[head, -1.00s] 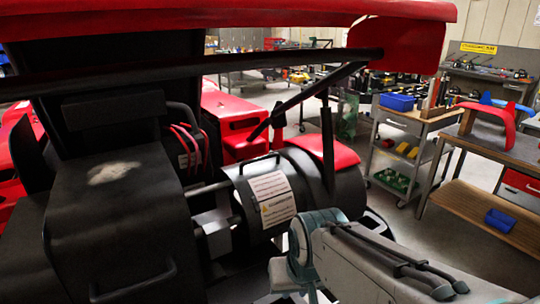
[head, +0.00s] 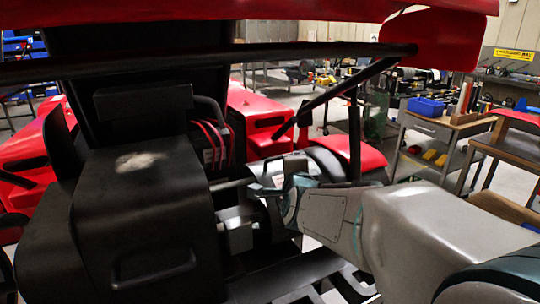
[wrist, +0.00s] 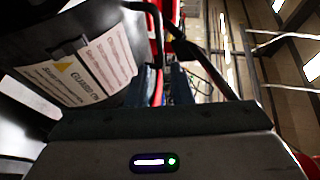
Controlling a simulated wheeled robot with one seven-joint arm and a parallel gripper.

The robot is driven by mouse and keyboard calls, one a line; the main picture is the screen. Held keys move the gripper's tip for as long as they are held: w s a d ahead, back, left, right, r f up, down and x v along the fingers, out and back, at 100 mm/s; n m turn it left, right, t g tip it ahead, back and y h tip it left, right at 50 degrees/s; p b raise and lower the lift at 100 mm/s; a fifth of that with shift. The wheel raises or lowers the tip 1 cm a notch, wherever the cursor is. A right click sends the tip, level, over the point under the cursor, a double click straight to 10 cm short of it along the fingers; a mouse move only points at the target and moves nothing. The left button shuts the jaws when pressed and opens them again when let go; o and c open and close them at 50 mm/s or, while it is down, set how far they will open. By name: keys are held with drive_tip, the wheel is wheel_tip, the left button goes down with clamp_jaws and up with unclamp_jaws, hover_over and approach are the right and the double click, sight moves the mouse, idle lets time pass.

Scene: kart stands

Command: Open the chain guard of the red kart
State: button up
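The red kart (head: 262,118) fills the left and middle of the head view. Its rounded black guard with warning labels shows in the wrist view (wrist: 85,60), at upper left. A black bar handle (wrist: 143,8) stands out from it and runs down to my gripper (wrist: 168,72). The fingers are at the handle's near end; the grip itself is too dark to read. A boxy black cover with a handle (head: 145,205) sits to the left.
A dark bar (head: 200,62) and red bodywork (head: 250,10) cross above the guard. A slanted strut (head: 345,88) stands behind my wrist. A cart with a blue bin (head: 426,107) and a workbench (head: 510,150) are at right, with grey floor between.

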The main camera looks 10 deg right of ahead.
drive_tip(key=w, duration=0.4)
drive_tip(key=w+f+p, duration=0.1)
drive_tip(key=w, duration=0.3)
drive_tip(key=w+d+f+p, duration=0.1)
drive_tip(key=w, duration=0.3)
drive_tip(key=shift+w+f, duration=0.2)
drive_tip(key=shift+w, duration=0.2)
drive_tip(key=shift+p, duration=0.3)
clamp_jaws()
